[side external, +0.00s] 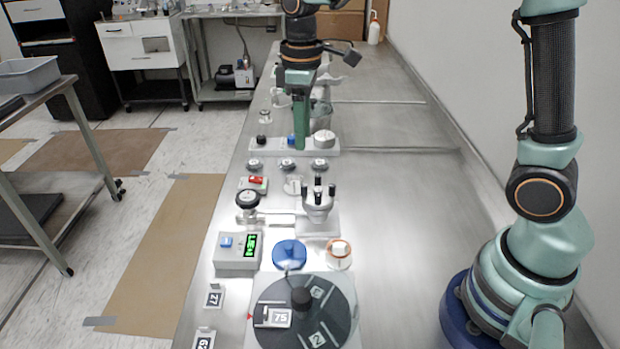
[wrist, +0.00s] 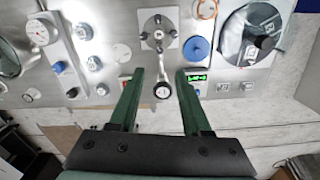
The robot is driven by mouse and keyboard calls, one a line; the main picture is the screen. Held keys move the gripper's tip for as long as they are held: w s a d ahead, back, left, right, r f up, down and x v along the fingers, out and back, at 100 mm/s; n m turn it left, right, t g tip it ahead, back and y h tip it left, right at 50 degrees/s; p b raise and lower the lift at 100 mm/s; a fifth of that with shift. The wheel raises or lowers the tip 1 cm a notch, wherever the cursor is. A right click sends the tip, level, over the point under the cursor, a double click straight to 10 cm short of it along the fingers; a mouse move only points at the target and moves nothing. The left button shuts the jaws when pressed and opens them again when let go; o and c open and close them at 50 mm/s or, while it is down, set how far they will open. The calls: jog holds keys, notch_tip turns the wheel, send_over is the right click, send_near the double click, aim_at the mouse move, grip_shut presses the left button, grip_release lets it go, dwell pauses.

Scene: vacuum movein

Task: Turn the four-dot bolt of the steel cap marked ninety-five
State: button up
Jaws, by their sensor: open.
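A steel cap (side external: 318,204) with several upright dark bolts stands on a square plate at mid-bench. It also shows in the wrist view (wrist: 158,29) at top centre, with bolts spread around its top. I cannot read a ninety-five on it, and dot marks on the bolts are too small to tell. My gripper (side external: 300,147) hangs farther back, over the white strip of knobs, pointing down. In the wrist view my gripper (wrist: 160,75) is open, its green fingers apart with nothing held. The cap lies beyond the fingertips there.
A round gauge (side external: 248,199) on a steel pipe lies left of the cap. A blue disc (side external: 289,253), an orange-rimmed part (side external: 339,251), a display box (side external: 238,252) and a dark turntable (side external: 325,325) stand nearer the camera. Three knobs (side external: 287,164) stand behind. The bench's right side is clear.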

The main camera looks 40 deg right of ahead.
aim_at(303, 184)
notch_tip(303, 184, down, 13)
jog(key=n, duration=1)
jog(key=shift+r, duration=0.2)
grip_shut()
